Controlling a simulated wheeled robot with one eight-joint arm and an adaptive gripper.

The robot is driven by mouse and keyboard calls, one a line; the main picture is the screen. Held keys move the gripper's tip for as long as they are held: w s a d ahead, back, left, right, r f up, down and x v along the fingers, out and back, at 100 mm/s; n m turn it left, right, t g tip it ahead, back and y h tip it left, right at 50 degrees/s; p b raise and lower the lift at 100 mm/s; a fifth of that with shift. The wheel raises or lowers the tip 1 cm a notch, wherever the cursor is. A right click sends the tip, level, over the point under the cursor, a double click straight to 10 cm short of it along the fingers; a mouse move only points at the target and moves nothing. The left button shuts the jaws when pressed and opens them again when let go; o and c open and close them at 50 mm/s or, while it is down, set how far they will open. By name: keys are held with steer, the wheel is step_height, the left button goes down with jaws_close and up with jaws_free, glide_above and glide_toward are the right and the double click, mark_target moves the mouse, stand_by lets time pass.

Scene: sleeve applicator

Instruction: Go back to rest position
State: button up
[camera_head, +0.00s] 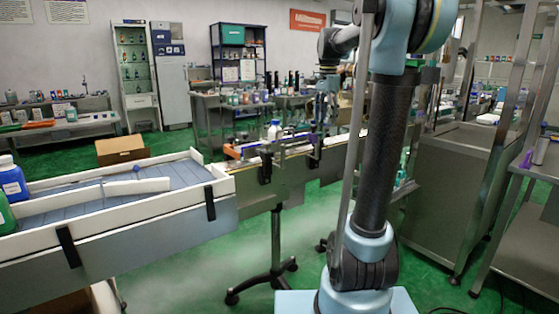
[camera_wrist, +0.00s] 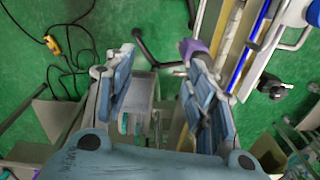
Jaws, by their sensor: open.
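My gripper (camera_wrist: 157,62) shows in the wrist view with its two fingers apart and nothing between them. Green floor and parts of metal equipment lie below it. In the head view my arm rises at right of centre and bends over at the top. Its far end hangs down behind the upright link, above the conveyor line, where the fingers are too small to make out.
A conveyor (camera_head: 120,233) with white side rails runs from the left. A white bottle (camera_head: 274,131) stands on the line behind it. A cardboard box (camera_head: 121,149) sits on the floor. A steel cabinet (camera_head: 452,190) stands right. A yellow-plugged cable (camera_wrist: 53,45) lies on the floor.

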steer(key=s+f+n+t, duration=0.1)
steer(key=s+f+n, duration=1.1)
steer(key=s+f, duration=1.7)
steer(key=s+d, duration=0.1)
steer(key=s, duration=0.3)
steer(key=shift+t, duration=0.3)
steer(key=shift+w+f, duration=0.25)
steer(key=shift+w, duration=0.15)
steer(key=shift+r, duration=0.1)
